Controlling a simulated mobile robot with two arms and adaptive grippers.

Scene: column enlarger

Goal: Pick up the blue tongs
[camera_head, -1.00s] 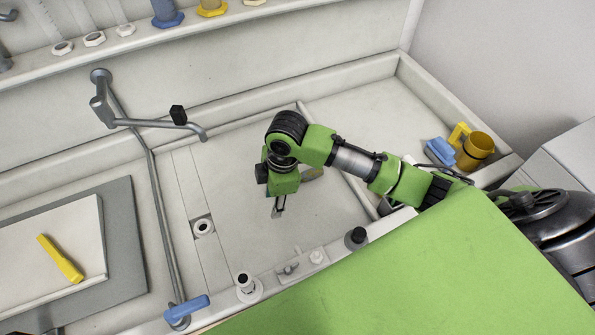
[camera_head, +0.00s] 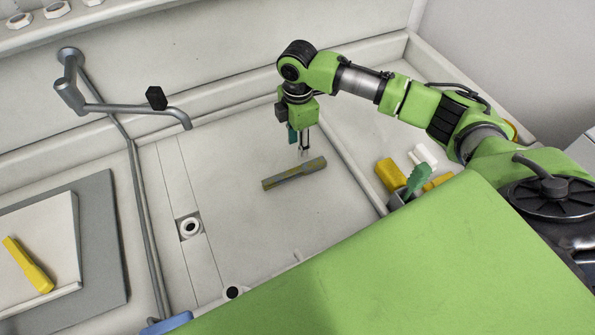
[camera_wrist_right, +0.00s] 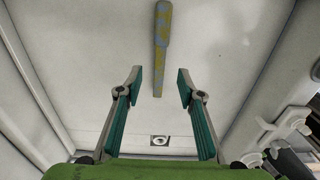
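A long tongs-like tool (camera_head: 294,175), mottled grey-blue and yellow, lies flat on the sink floor. It also shows in the right wrist view (camera_wrist_right: 161,40), where it runs away from me ahead of the fingers. No plain blue tongs show clearly. My right gripper (camera_head: 304,150) points down above the tool, near its middle in the head view. The right wrist view shows its teal-padded fingers (camera_wrist_right: 158,88) apart and empty, with the tool's near end in line with the gap. My left gripper is not in view.
Yellow tongs (camera_head: 27,265) lie on a white board at the left. A grey pipe (camera_head: 140,108) with a black knob reaches in from the left. A holder with a green brush (camera_head: 418,178) and yellow and white pieces stand right of a divider. A green surface (camera_head: 400,265) fills the front.

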